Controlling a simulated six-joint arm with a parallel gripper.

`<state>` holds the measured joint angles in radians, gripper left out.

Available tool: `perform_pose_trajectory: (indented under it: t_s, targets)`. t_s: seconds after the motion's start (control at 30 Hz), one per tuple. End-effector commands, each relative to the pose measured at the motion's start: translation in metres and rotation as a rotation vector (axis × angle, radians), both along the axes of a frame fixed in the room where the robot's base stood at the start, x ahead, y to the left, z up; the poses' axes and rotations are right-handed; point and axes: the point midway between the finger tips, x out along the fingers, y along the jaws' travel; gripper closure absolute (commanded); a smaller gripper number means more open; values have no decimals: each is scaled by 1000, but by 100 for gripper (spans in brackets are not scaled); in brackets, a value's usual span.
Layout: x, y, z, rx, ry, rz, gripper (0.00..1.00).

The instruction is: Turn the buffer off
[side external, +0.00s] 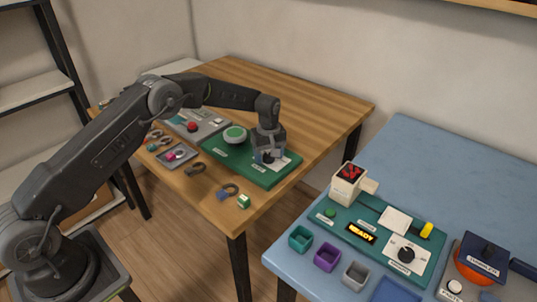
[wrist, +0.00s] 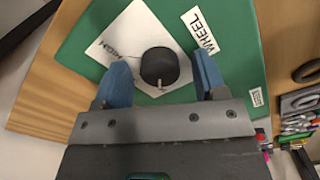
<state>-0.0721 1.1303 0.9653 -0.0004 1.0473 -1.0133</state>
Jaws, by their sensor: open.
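A green board (side external: 232,158) lies on the wooden table and carries a round, pale-rimmed green disc (side external: 235,134). Its black knob (wrist: 159,67) sits on a white plate (wrist: 135,35) with printed lettering, beside a label (wrist: 200,29) reading WHEEL. The knob has a small pale pointer at its lower edge in the wrist view. My gripper (wrist: 162,72) is open, with one blue finger on each side of the knob and a gap visible at each side. In the side external view my gripper (side external: 268,157) is low over the board's right part and mostly hides the knob.
A grey panel with a red button (side external: 192,127) lies left of the board. The wooden table's back is clear.

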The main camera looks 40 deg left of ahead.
Motion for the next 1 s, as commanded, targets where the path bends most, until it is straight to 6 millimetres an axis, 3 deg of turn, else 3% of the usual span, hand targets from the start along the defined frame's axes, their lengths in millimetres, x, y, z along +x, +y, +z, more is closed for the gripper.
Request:
perform_pose_trajectory:
  t_s: [0.2, 0.33, 0.7, 1.0]
  targets:
    - [0, 0, 3, 0, -2, -1, 35]
    - [1, 0, 16, 1, -5, -1, 35]
    - [1, 0, 95, 1, -5, 0, 35]
    - [1, 0, 134, 0, -2, 0, 35]
